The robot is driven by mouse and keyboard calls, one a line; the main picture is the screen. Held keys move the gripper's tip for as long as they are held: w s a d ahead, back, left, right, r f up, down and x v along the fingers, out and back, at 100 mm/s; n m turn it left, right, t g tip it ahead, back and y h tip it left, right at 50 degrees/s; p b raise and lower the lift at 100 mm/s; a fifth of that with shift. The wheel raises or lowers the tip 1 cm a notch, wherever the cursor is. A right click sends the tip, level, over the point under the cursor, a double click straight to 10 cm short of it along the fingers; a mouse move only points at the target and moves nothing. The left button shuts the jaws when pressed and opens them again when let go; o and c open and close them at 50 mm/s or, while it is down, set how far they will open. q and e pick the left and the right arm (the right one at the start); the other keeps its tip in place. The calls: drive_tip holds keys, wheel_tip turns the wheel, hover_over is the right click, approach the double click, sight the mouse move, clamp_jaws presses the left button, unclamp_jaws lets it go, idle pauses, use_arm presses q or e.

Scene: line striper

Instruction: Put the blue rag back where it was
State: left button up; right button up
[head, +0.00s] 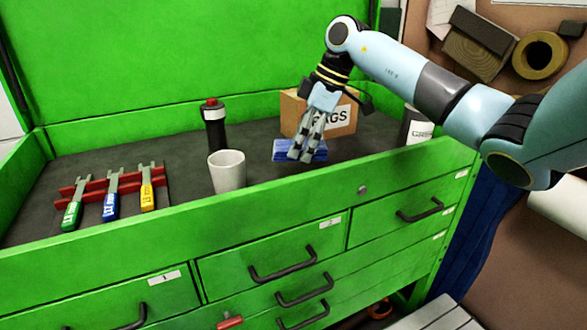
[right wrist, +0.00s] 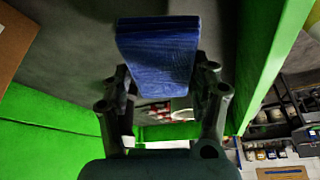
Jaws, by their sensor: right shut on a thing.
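The blue rag (head: 284,149) is a folded pad in the green tool chest's top tray, in front of the cardboard box marked RAGS (head: 343,120). My right gripper (head: 303,150) comes down from above and is shut on the rag. In the right wrist view the rag (right wrist: 158,52) sits between the two fingers of the gripper (right wrist: 163,85), its far end sticking out past them. Whether the rag touches the tray floor I cannot tell. The box's opening is hidden behind my gripper and arm. My left gripper is not in view.
A white cup (head: 227,172) and a black bottle with a red cap (head: 214,125) stand left of the rag. Several coloured-handled tools (head: 109,200) lie on a red rack at far left. A white-labelled container (head: 417,126) stands right of the box. The tray's green front edge (head: 270,208) is raised.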

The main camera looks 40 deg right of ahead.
wheel_tip(320, 180, down, 6)
drive_tip(key=shift+f, duration=0.25)
drive_tip(key=shift+f, duration=0.15)
drive_tip(key=o, duration=1.1)
drive_tip(key=v, duration=1.2)
drive_tip(key=shift+s+b, duration=0.1)
drive_tip(key=shift+b, duration=0.25)
